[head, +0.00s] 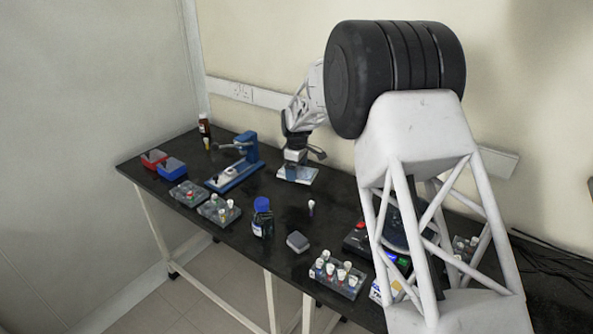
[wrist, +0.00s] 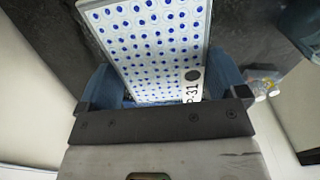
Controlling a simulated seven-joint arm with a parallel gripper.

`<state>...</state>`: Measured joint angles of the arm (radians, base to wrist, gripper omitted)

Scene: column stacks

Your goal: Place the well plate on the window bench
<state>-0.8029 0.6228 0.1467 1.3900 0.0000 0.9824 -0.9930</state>
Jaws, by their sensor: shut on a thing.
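The well plate (wrist: 150,45) is white with rows of blue wells and a label ending in 31. My gripper (wrist: 163,80) is shut on it, with a blue finger at each side. In the head view the plate (head: 298,174) is a pale rectangle under my gripper (head: 294,157), over the back of the long black bench (head: 280,207). I cannot tell whether it touches the bench top. Only this one bench shows clearly, and no window is in view.
A blue-and-grey device (head: 236,165) stands left of the plate. A blue-capped bottle (head: 262,218), a small capped vial (head: 311,208) and a grey block (head: 298,242) stand in front. Vial racks (head: 337,276) line the front edge. Red (head: 153,159) and blue (head: 171,167) boxes are far left.

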